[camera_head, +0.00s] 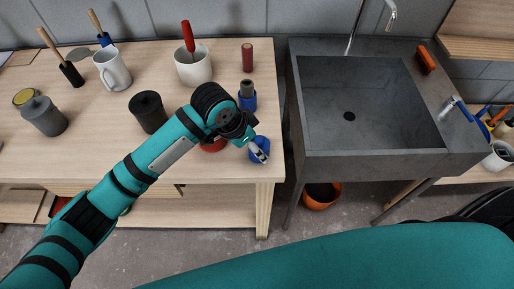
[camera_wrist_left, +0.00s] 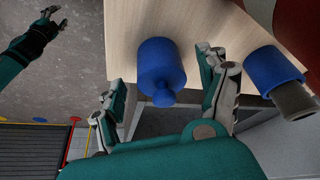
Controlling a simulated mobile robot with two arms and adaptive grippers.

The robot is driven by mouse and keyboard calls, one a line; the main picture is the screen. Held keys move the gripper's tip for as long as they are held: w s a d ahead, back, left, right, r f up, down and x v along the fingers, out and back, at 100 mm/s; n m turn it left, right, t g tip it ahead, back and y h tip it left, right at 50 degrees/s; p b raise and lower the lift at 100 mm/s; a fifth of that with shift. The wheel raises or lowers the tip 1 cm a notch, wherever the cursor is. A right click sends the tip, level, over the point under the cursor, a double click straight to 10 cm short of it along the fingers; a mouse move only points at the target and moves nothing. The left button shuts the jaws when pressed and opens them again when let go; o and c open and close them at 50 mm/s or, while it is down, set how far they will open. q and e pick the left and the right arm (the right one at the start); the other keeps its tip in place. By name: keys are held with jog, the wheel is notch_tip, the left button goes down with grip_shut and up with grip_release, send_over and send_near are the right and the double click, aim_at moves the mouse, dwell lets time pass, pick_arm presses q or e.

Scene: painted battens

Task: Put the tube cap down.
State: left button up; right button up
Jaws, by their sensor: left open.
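The tube cap appears to be the blue cylinder with a small round knob (camera_wrist_left: 161,62), standing on the wooden bench top near its front edge. In the head view the blue cap (camera_head: 260,145) is partly hidden by my left gripper (camera_head: 257,151). In the wrist view the fingers of my left gripper (camera_wrist_left: 165,98) are spread, one on each side of the cap, with gaps showing between them and it. My right gripper (camera_wrist_left: 53,18) shows at the upper left of the wrist view, empty, its fingers apart, over the floor.
A blue holder with a grey piece (camera_head: 247,100) stands behind the cap. A red object (camera_head: 214,146) is partly hidden under my left wrist. A black pot (camera_head: 148,112), a white pot (camera_head: 194,67) and a mug (camera_head: 112,68) stand on the bench. The sink (camera_head: 345,154) is to the right.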

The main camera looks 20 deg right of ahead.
pick_arm(q)
jog(key=w+v, duration=0.1)
jog(key=v, duration=0.7)
jog(key=shift+s+r+b, duration=0.3)
jog(key=shift+s+b, duration=0.05)
jog(key=shift+s, duration=0.2)
jog(key=shift+a, duration=0.1)
